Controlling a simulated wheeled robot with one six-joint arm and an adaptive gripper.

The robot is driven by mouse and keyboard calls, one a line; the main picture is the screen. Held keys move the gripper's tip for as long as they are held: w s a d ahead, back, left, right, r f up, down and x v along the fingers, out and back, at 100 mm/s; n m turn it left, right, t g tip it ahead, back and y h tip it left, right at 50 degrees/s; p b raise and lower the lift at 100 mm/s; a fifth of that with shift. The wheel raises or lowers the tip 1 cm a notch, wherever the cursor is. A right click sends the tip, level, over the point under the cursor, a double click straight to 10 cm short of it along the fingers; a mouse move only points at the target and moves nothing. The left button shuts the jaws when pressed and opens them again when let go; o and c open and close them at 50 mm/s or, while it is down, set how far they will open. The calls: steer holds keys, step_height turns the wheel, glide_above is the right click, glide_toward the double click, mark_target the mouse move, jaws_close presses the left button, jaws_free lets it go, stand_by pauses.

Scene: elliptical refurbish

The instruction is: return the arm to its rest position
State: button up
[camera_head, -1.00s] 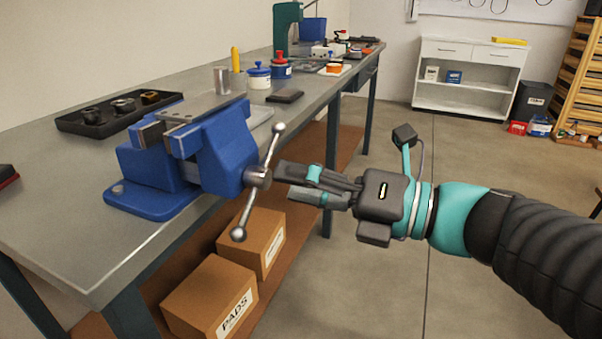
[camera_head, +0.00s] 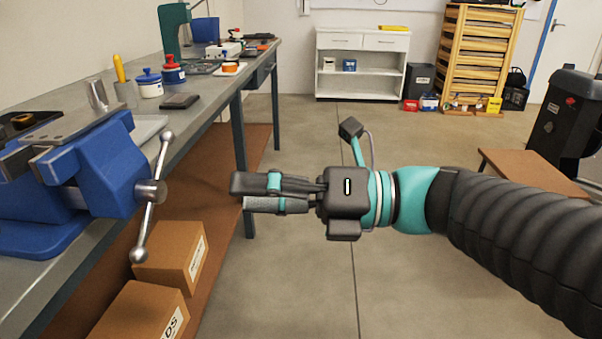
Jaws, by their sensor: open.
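My gripper (camera_head: 238,195) is at the middle of the head view, with its fingers pointing left. It is open and I see nothing between its fingers. My arm reaches in from the right edge, roughly level. The fingertips are in open air to the right of the blue vise (camera_head: 85,175), apart from its handle (camera_head: 152,195).
The workbench (camera_head: 215,105) runs along the left, with pots and tools on it. Cardboard boxes (camera_head: 172,258) lie on its lower shelf. A white cabinet (camera_head: 362,65) and a wooden rack (camera_head: 474,60) stand at the back. The floor (camera_head: 310,135) is clear beyond my gripper.

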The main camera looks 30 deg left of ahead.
steer(key=w+d+f+n+t+h, duration=0.1)
steer(key=d+f+n+t+h, duration=0.3)
steer(key=f+n, duration=0.5)
steer(key=w+d+f+n+t+h, duration=0.2)
steer(key=d+f+n+h, duration=0.3)
steer(key=f+n, duration=0.4)
steer(key=w+d+f+n+t+h, duration=0.1)
steer(key=d+n+t+h, duration=0.1)
steer(key=d, duration=1.2)
steer(key=w+d+f+n+t+h, duration=0.1)
steer(key=d+t+h, duration=0.4)
steer(key=d, duration=1)
steer(key=w+n, duration=0.1)
steer(key=n, duration=0.1)
steer(key=shift+d+f+n, duration=0.25)
steer(key=shift+f+n, duration=0.05)
